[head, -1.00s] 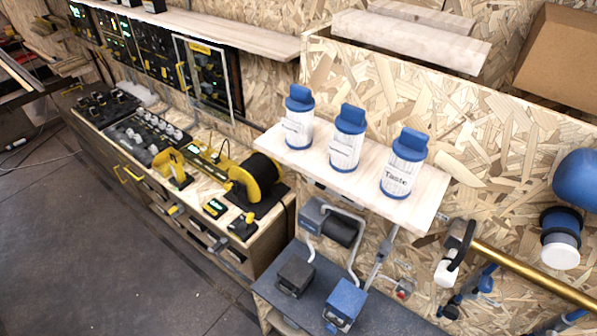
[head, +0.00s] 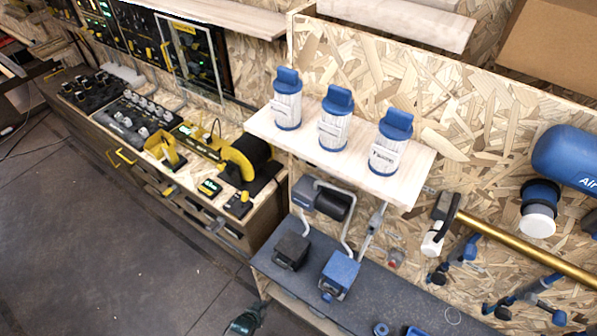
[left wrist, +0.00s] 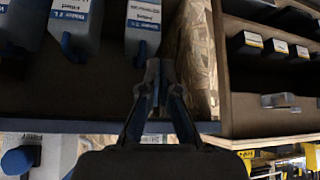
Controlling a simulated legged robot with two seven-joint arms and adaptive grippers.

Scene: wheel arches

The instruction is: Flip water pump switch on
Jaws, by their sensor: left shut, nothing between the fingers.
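A small red and grey fitting (head: 397,258), possibly the water pump switch, sits on the chipboard wall below the shelf; its position is too small to read. A grey and black pump-like unit (head: 335,203) with pale pipes is mounted to its left. A black box (head: 291,250) and a blue box (head: 340,273) stand on the dark bench below. My left gripper (head: 257,307) is low at the bottom edge, in front of the bench and apart from the fitting. In the left wrist view its fingers (left wrist: 155,72) are shut and empty, near labelled containers (left wrist: 75,25). My right gripper is out of view.
Several blue-capped bottles (head: 334,128) stand on a pale shelf (head: 405,190) above the bench. A brass pipe (head: 520,244) and blue tank (head: 570,155) are at right. A workbench with yellow devices (head: 205,142) is at left. The dark floor (head: 90,230) is open.

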